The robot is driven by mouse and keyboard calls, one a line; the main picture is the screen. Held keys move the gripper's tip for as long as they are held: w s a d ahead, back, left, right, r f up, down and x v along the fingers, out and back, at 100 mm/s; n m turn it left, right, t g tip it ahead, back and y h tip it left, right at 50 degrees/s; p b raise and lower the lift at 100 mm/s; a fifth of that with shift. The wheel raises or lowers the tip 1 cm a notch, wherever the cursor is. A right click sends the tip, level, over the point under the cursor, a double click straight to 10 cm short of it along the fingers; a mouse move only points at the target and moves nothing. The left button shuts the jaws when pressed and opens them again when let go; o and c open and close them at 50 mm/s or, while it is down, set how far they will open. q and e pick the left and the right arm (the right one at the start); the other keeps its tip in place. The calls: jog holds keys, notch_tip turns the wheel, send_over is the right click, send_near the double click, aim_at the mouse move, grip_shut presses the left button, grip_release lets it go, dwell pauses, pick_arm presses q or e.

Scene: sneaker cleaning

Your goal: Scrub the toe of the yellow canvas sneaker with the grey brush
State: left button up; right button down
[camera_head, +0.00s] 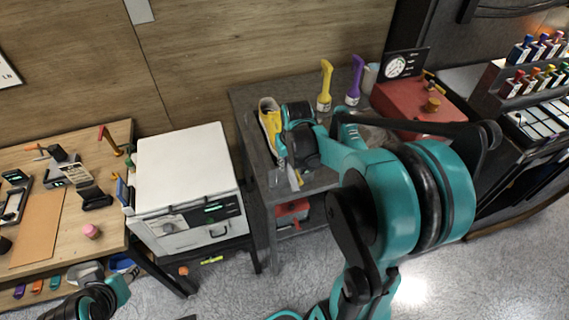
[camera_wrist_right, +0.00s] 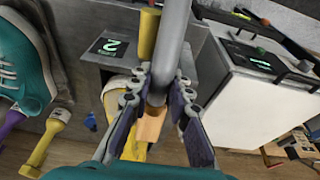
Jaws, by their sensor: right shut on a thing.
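The yellow canvas sneaker (camera_head: 267,115) lies on the grey table (camera_head: 248,100), partly hidden by my right gripper (camera_head: 292,160). In the right wrist view, yellow and whitish parts show behind the fingers. My right gripper (camera_wrist_right: 158,112) is shut on the grey brush (camera_wrist_right: 172,45), whose round grey shaft rises between the fingers. A tan block (camera_wrist_right: 150,127) shows just below the shaft. The fingers hide where the brush meets the sneaker, so I cannot tell if they touch. My left gripper is not in view; only part of my left arm shows at the bottom left.
A yellow brush (camera_head: 325,86) and a purple brush (camera_head: 355,80) stand at the table's back. A teal sneaker (camera_wrist_right: 28,55) shows in the right wrist view. A red box (camera_head: 415,104) stands to the right, a white machine (camera_head: 185,165) to the left.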

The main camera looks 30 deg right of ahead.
jog(key=shift+s+d+r, duration=0.1)
jog(key=shift+s+d, duration=0.1)
jog(key=shift+d, duration=0.4)
jog(key=shift+s+d, duration=0.2)
jog(key=shift+d, duration=2.55)
jog(key=shift+a, duration=2)
jog(key=a, duration=0.2)
jog(key=w+a, duration=0.1)
jog(key=a, duration=0.1)
jog(key=shift+p+v, duration=2.3)
jog(key=shift+v, duration=0.7)
